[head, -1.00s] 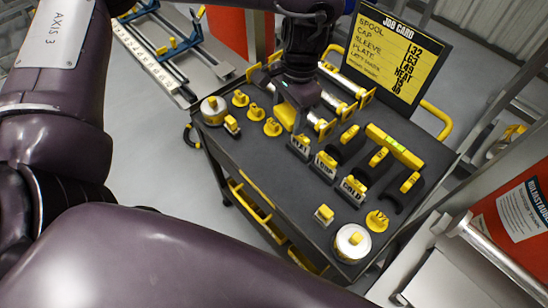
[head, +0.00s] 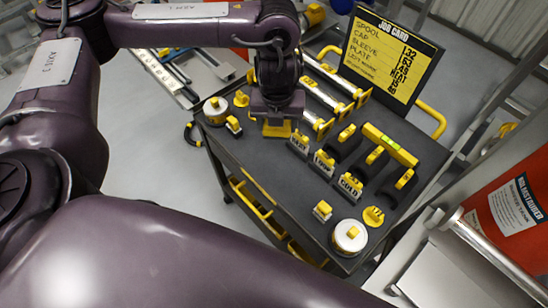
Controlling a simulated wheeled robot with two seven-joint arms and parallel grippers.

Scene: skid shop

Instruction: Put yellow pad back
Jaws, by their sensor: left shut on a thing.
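My left gripper (head: 277,112) comes down from above over the left part of the dark cart top (head: 262,170). It is shut on the yellow pad (head: 277,130), which shows as a flat yellow piece just below the jaws. The pad is low over the cart; I cannot tell whether it touches the surface. The gripper and wrist hide the area right behind the pad. My right gripper is not in view.
A yellow cap (head: 241,99) and a silver round part (head: 215,106) stand left of the gripper. Labelled blocks, HEAT (head: 299,142) among them, stand close right. Silver rollers (head: 325,95) lie behind. The job card (head: 391,50) rises at the back.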

